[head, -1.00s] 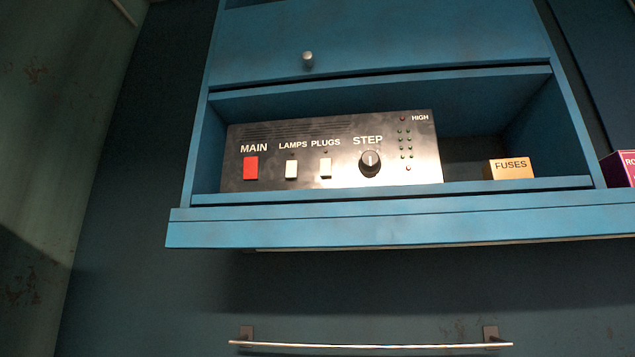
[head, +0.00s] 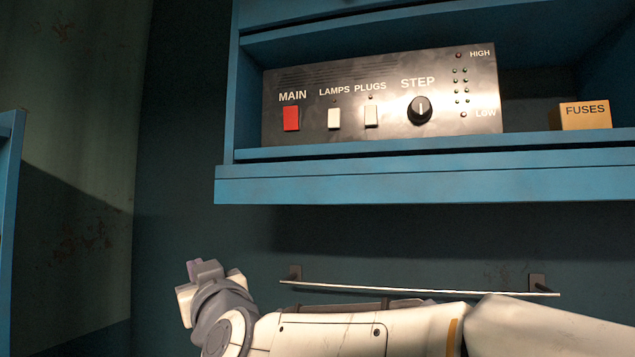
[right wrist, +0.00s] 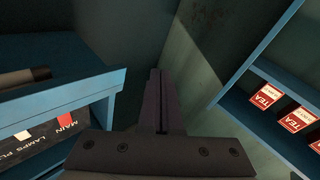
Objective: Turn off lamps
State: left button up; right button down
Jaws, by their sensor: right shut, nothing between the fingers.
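A black control panel (head: 380,95) stands in the blue shelf. Its white LAMPS switch (head: 334,118) sits between the red MAIN switch (head: 291,118) and the white PLUGS switch (head: 371,115). My right gripper (head: 196,267) is below and left of the panel, apart from it, at the end of my pale arm. In the right wrist view its dark fingers (right wrist: 160,98) are together with nothing between them. Part of the panel (right wrist: 40,145) shows there at the lower left, with the MAIN and LAMPS labels. My left gripper is not in view.
A STEP knob (head: 420,109) is right of the switches. A FUSES box (head: 585,116) stands on the shelf. The shelf's front ledge (head: 420,184) juts out below the panel, above a metal rail (head: 420,288). Red TEA boxes (right wrist: 268,97) sit on another shelf.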

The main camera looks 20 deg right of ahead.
aim_at(332, 119)
pick_arm(q)
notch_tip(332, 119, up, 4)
jog(key=p, duration=0.2)
jog(key=shift+p, duration=0.4)
pick_arm(e)
jog(key=s+d+r+m+t+h, duration=0.1)
jog(key=s+d+r+m+h, duration=0.1)
jog(key=d+r+m+h, duration=0.4)
jog(key=s+d+r+m+t+h, duration=0.1)
jog(key=d+r+m+h, duration=0.5)
jog(key=d+r+h, duration=0.5)
notch_tip(332, 119, up, 4)
jog(key=h, duration=0.2)
jog(key=shift+s+m+h, duration=0.3)
jog(key=shift+s, duration=0.05)
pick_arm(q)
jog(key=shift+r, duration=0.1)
pick_arm(e)
jog(key=shift+w+r, duration=0.1)
jog(key=shift+r, duration=0.05)
